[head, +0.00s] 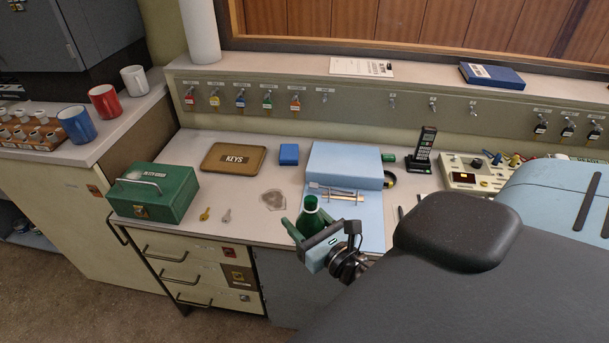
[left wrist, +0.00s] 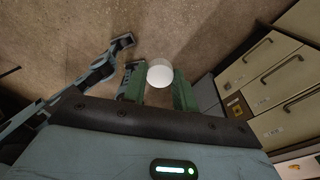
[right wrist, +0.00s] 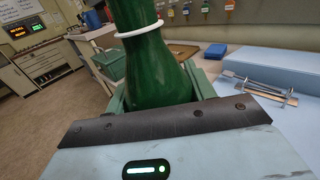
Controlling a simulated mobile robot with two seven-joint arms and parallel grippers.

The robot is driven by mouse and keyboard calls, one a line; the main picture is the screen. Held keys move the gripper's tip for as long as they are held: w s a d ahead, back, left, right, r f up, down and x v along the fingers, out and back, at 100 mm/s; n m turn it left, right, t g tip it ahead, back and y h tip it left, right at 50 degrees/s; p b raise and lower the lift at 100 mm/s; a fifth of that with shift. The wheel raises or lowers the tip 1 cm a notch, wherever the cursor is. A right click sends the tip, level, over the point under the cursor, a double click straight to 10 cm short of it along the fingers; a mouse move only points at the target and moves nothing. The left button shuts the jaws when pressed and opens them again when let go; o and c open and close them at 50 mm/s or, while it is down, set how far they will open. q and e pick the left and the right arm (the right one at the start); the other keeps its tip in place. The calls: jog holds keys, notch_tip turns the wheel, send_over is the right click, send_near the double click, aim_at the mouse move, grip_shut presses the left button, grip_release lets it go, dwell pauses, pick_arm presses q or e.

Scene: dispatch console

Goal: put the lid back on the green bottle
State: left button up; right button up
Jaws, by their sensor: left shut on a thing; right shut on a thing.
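The green bottle (head: 310,217) is at the front edge of the desk in the head view. My right gripper (head: 318,233) is shut around its body. In the right wrist view the bottle (right wrist: 150,65) stands between the fingers, with a white ring around its neck; its top is cut off by the frame. My left gripper (left wrist: 158,92) is seen only in the left wrist view, over the floor beside the drawers. Its green fingers are shut on a small round white lid (left wrist: 160,75). The left arm is out of the head view.
A green cash box (head: 155,193), two keys, a brown KEYS tray (head: 233,158) and a blue box (head: 345,165) are on the desk. A handset (head: 422,150) stands farther right. My right arm hides the desk's right front.

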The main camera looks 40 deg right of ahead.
jog(key=shift+c, duration=0.9)
